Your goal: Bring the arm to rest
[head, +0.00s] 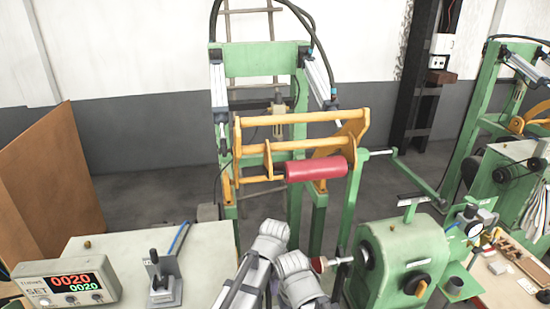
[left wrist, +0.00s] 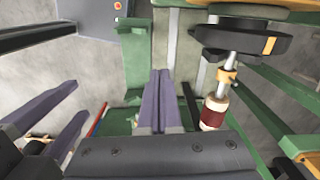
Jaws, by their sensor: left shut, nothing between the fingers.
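My left gripper (left wrist: 160,78) is shut and empty in the left wrist view, its two grey-purple fingers side by side. In the head view, pale arm links of mine (head: 272,238) come in at the bottom centre, and the fingertips cannot be made out there. My right gripper (left wrist: 62,120) shows at the left of the left wrist view with its fingers apart and nothing seen between them.
A green winding machine (head: 395,255) stands right of my arms, its spindle with a red-and-white piece (left wrist: 214,112) close by. A red roller (head: 316,168) hangs on a yellow frame ahead. A bench (head: 215,250) with a counter box (head: 68,284) and lever (head: 160,280) lies left.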

